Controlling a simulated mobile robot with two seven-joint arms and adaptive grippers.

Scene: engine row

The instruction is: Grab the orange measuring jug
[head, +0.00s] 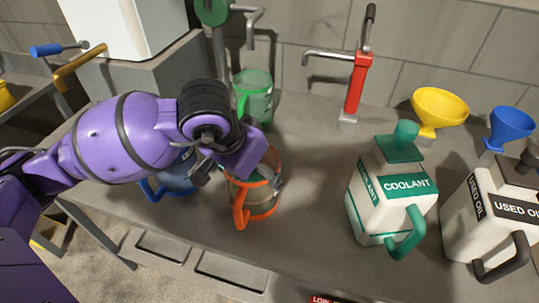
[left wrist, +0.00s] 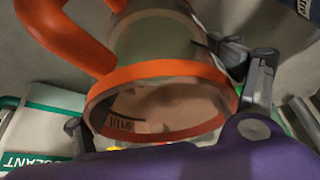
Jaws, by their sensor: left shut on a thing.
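The orange measuring jug (head: 259,205), with a clear body and orange rim and handle, is on the grey bench in the head view. Its handle points toward the front. My left gripper (head: 238,176) reaches over it from behind left and is shut on it, with fingers on either side of its upper part. In the left wrist view the jug's orange rim and handle (left wrist: 70,38) fill the middle, and the left gripper's fingers (left wrist: 165,105) are at both sides of the rim. Whether the jug's base touches the bench is not clear. My right gripper is not in view.
A blue jug (head: 178,178) is close left, partly behind my arm. A green jug (head: 256,98) stands behind. The white coolant can (head: 375,200) and used oil can (head: 470,225) stand right, with yellow (head: 440,108) and blue (head: 510,127) funnels and a red pump (head: 354,88) behind.

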